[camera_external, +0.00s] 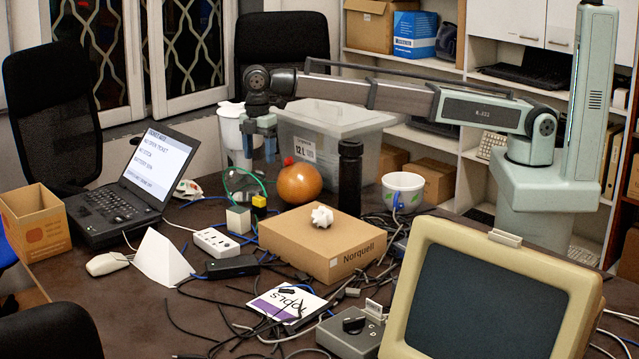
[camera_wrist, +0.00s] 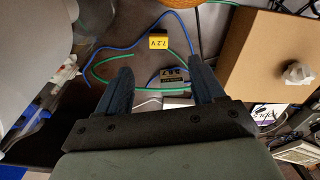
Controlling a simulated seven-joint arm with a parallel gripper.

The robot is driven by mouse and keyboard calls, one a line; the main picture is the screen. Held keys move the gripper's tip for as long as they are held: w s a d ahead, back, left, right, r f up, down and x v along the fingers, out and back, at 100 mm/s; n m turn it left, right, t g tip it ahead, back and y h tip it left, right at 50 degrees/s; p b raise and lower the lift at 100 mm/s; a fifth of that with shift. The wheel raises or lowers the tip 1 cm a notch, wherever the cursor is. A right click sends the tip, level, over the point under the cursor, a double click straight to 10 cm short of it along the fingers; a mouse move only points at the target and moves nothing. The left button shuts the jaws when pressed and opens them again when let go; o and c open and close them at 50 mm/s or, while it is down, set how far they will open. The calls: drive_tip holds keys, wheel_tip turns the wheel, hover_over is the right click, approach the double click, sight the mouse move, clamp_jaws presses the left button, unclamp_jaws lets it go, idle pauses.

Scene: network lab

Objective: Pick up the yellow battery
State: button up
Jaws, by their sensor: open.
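The yellow battery (camera_external: 259,202) is a small block with a yellow top and dark lower part, standing on the dark table left of the cardboard box. In the wrist view the yellow battery (camera_wrist: 158,41) shows a "7.2V" label and lies just beyond the fingertips. My gripper (camera_external: 258,152) is open and empty, well above the table and above the battery area. In the wrist view my gripper (camera_wrist: 158,72) has its two blue fingers spread. A second dark block (camera_wrist: 172,76) with a similar label shows between the fingers, nearer than the yellow battery.
Green and blue cables (camera_wrist: 184,55) curl around the batteries. A cardboard box (camera_external: 322,243) with a white knobbly piece stands to the right. An orange ball (camera_external: 299,184) is behind it. A pale cube (camera_external: 238,219), a power strip (camera_external: 216,243) and a laptop (camera_external: 130,185) are to the left.

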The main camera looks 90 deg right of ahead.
sight(259, 198)
drive_tip(key=f, duration=0.4)
drive_tip(key=f+m, duration=0.1)
drive_tip(key=f, duration=0.4)
drive_tip(key=f+m, duration=0.1)
drive_tip(key=f, duration=0.3)
drive_tip(key=shift+w+a+f, duration=0.2)
drive_tip(key=shift+w+f, duration=0.1)
drive_tip(key=shift+f, duration=0.1)
drive_tip(key=shift+c, duration=0.3)
drive_tip(key=c, duration=1)
